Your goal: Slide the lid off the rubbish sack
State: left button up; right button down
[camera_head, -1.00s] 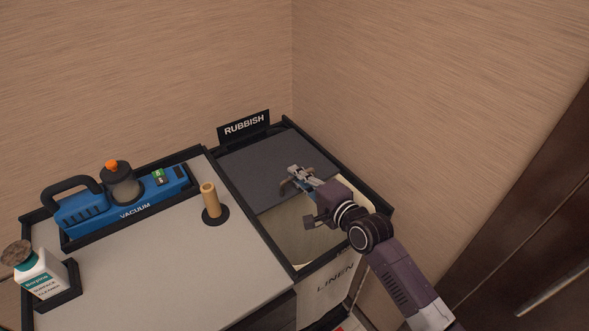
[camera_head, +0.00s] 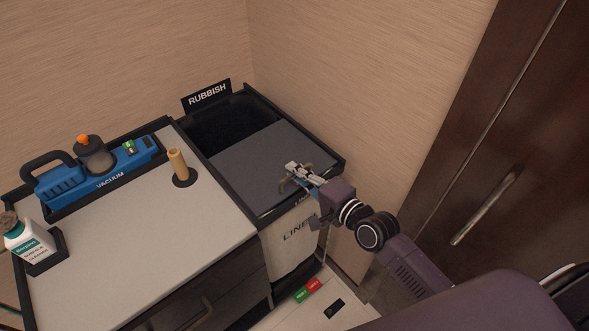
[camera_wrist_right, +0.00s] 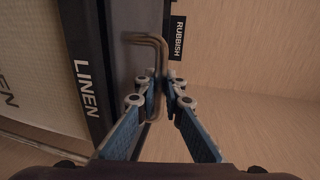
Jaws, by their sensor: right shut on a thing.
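The lid (camera_head: 262,160) is a flat dark grey panel at the right end of the cart. It now covers the front compartment, on the linen side. The rubbish sack opening (camera_head: 222,125) behind it, by the RUBBISH sign (camera_head: 208,96), is uncovered and dark inside. My right gripper (camera_head: 292,172) is at the lid's front right part, shut on the lid's handle. In the right wrist view the bent metal handle (camera_wrist_right: 152,42) runs between the fingers of the gripper (camera_wrist_right: 160,85). My left gripper is not in view.
A blue vacuum (camera_head: 98,175), a wooden peg (camera_head: 178,163) and a surface cleaner bottle (camera_head: 28,240) stand on the cart's pale top (camera_head: 150,235). A wall is close behind and right of the cart. A dark door (camera_head: 500,130) stands at the right.

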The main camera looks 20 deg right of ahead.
jog(key=c, duration=2)
grip_release()
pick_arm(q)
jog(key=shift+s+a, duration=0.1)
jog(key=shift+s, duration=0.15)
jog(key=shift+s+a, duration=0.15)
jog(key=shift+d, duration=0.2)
pick_arm(e)
jog(key=v, duration=1.2)
